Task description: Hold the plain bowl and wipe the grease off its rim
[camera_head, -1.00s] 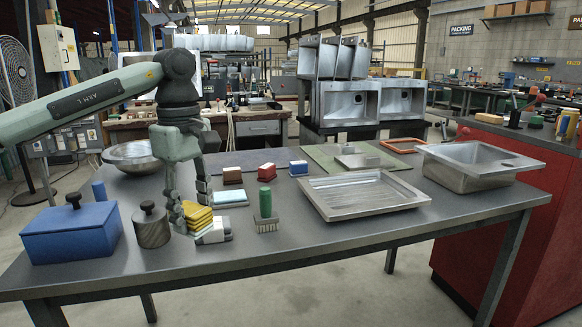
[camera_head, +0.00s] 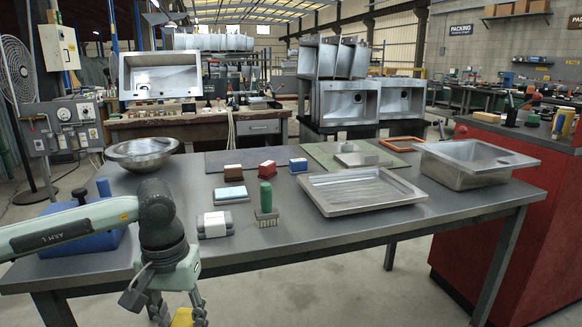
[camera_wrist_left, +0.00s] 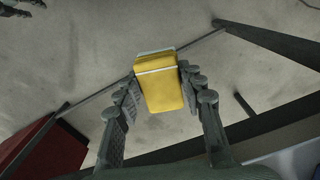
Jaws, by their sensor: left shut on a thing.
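My left gripper (camera_head: 178,312) is shut on a yellow folded cloth (camera_wrist_left: 160,90) with a pale band. It holds the cloth in front of the table's near edge, above the floor; the head view cuts off its lower part. A plain round steel bowl (camera_head: 141,153) stands at the table's left back, apart from the gripper. I cannot make out grease on its rim. A rectangular steel sink bowl (camera_head: 466,166) with a flat ledge stands at the right. Dark finger-like parts, perhaps my right gripper (camera_wrist_left: 22,8), show at the wrist view's top left corner; their state is unclear.
A blue box (camera_head: 88,235) is partly behind my left arm. The table's near middle (camera_head: 300,238) is clear.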

